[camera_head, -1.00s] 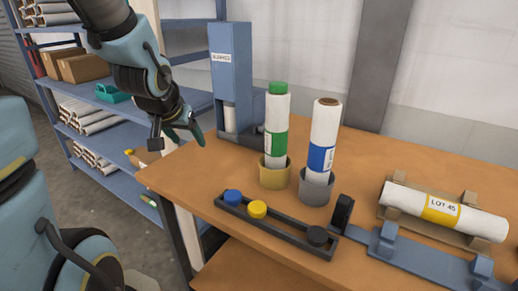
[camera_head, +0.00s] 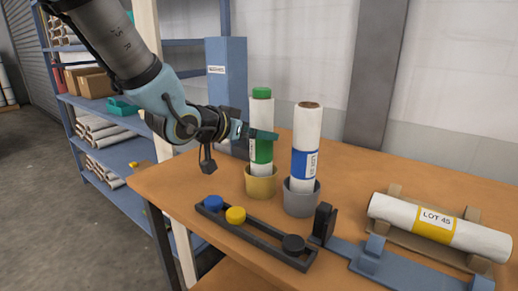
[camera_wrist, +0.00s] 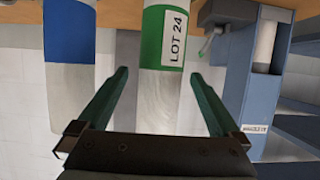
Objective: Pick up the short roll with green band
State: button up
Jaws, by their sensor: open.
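The roll with the green band (camera_head: 262,152) stands upright in a tan cup (camera_head: 261,184) on the table, with a green cap on top. In the wrist view, the roll (camera_wrist: 163,100) with its green band and LOT 24 label shows between the two fingers. My gripper (camera_head: 262,133) is open at the roll's upper part, and one finger crosses in front of the band in the head view. In the wrist view my gripper (camera_wrist: 160,73) has a finger on each side, with visible gaps. The cap is not visible there.
A blue-banded roll (camera_head: 305,145) stands in a grey cup (camera_head: 300,199) close to the right. A blue dispenser (camera_head: 226,85) is behind. A black button strip (camera_head: 262,236) lies in front. A yellow-banded roll (camera_head: 438,227) lies on a cradle at the right.

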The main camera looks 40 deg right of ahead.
jog(key=p+x, duration=0.1)
jog(key=x, duration=0.5)
jog(key=shift+d, duration=0.2)
jog(key=shift+f, duration=0.1)
grip_shut()
dwell(0.7)
